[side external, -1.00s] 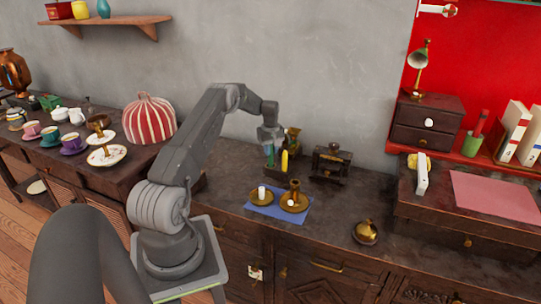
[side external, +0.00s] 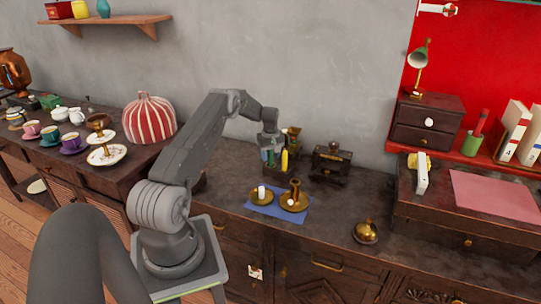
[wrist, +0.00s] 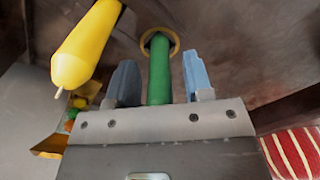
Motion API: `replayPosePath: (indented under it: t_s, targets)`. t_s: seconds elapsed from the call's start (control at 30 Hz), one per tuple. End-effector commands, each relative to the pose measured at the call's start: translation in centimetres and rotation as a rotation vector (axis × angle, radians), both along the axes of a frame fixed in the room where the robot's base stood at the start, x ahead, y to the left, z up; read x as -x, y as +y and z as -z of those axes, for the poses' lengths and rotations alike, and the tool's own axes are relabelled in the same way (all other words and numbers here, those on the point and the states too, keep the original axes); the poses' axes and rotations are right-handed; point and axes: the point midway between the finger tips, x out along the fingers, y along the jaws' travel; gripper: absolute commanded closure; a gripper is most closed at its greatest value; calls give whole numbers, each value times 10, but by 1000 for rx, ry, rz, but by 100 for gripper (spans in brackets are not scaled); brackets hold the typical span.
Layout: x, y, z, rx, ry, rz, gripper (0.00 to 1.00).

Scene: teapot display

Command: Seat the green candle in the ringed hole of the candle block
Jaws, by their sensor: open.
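The green candle (wrist: 159,72) stands between my gripper's fingers in the wrist view, with visible gaps on both sides. Its far end meets the brass ring (wrist: 173,38) of a hole in the dark candle block (wrist: 215,25), and it looks to be in that hole; how deep is hidden. My gripper (wrist: 160,62) is open around the candle. In the side view my gripper (side external: 268,150) is low over the candle block (side external: 280,173), and the green candle (side external: 271,158) shows only partly. A yellow candle (wrist: 85,45) stands beside it, also in the side view (side external: 284,160).
A blue cloth (side external: 262,211) with brass holders (side external: 294,204) and a white candle (side external: 262,191) lies in front. A dark brass-trimmed object (side external: 331,162) stands right of the block, and a brass vessel (side external: 294,133) close behind.

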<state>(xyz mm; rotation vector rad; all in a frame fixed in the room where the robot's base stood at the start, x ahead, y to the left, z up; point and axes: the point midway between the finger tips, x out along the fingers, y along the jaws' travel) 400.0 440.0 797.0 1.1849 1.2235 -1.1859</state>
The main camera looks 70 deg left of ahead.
Motion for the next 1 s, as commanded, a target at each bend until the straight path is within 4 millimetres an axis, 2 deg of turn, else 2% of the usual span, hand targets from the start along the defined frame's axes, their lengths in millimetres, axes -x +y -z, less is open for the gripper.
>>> replayPosePath:
  t_s: [0.17,0.6,0.83,0.93,1.0]
  targets:
    - [0,0,-9,-1,-1,0,53]
    - [0,1,-94,-2,-2,0,53]
    - [-1,0,-120,-1,-1,1,53]
    - [-6,-7,-133,-6,-6,24,53]
    - [-14,-22,-150,-19,-15,67,53]
